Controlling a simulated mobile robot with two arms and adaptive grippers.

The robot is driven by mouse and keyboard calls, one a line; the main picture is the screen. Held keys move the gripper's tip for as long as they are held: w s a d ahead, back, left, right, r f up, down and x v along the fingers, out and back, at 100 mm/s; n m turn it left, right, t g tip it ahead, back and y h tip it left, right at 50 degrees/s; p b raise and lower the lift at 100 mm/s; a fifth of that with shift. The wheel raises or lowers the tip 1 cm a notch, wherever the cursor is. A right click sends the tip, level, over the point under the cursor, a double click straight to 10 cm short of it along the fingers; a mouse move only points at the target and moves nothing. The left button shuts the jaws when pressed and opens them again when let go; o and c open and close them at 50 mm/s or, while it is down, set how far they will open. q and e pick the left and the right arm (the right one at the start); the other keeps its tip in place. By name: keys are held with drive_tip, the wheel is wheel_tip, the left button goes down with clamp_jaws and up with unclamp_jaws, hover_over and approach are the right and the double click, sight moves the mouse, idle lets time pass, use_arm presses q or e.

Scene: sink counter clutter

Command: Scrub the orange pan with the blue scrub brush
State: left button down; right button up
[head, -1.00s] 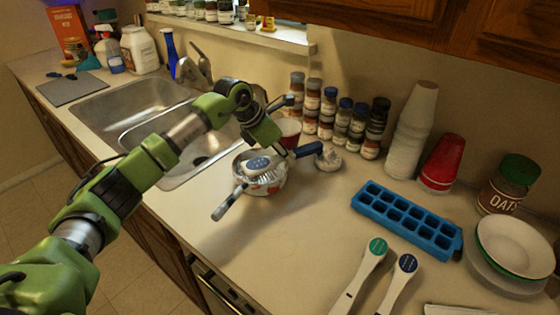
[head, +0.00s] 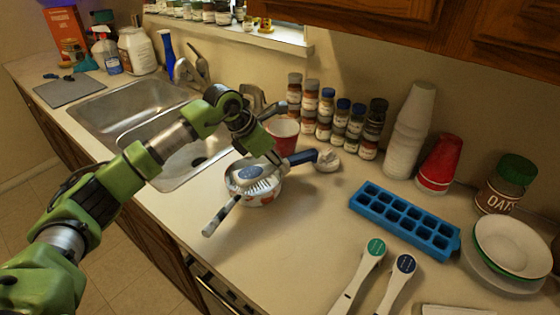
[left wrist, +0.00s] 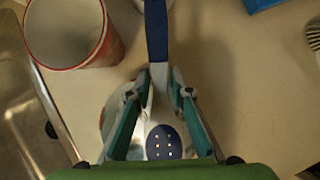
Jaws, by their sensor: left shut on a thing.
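The pan (head: 266,198), pale with orange-red patches, sits on the counter right of the sink. Its handle (head: 220,216) points toward the front left. The scrub brush has a blue handle (head: 303,157) and a head with a blue oval and pale bristles (head: 262,186), which is over the pan's opening. I cannot tell whether the bristles touch the pan. My left gripper (head: 276,162) is shut on the brush. The left wrist view shows the blue handle (left wrist: 157,30) running up from between the fingers (left wrist: 158,88). My right gripper is out of view.
A red cup (head: 283,138) stands close behind the pan. The sink (head: 180,160) is left. Spice jars (head: 327,116) line the wall. A blue ice tray (head: 405,218) and two labelled handles (head: 362,272) are right. Counter in front of the tray is partly clear.

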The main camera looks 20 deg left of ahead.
use_arm(q)
drive_tip(key=shift+w+a+b, duration=0.2)
drive_tip(key=shift+w, duration=0.9)
drive_tip(key=shift+w+a+b, duration=0.2)
drive_tip(key=shift+w, duration=0.9)
drive_tip(key=shift+s+d+r, duration=0.1)
drive_tip(key=shift+s+d, duration=0.05)
drive_tip(key=shift+s, duration=1)
drive_tip(key=shift+s+d+r, duration=0.1)
drive_tip(key=shift+s+d, duration=0.05)
drive_tip(key=shift+s, duration=0.95)
drive_tip(key=shift+w+d+r, duration=0.1)
drive_tip(key=shift+w+d, duration=0.05)
drive_tip(key=shift+w, duration=1)
drive_tip(key=shift+w+d, duration=0.1)
drive_tip(key=shift+w, duration=1.05)
drive_tip(key=shift+s+a+r, duration=0.1)
drive_tip(key=shift+s+a, duration=0.15)
drive_tip(key=shift+s, duration=0.9)
drive_tip(key=shift+s+a+r, duration=0.1)
drive_tip(key=shift+s+a, duration=0.15)
drive_tip(key=shift+s, duration=0.9)
drive_tip(key=shift+w+d, duration=0.15)
drive_tip(key=shift+w, duration=2.15)
drive_tip(key=shift+s+d+r, duration=0.1)
drive_tip(key=shift+s+d, duration=0.1)
drive_tip(key=shift+s, duration=0.95)
drive_tip(key=shift+s+d+r, duration=0.1)
drive_tip(key=shift+s+d, duration=0.05)
drive_tip(key=shift+s, duration=1)
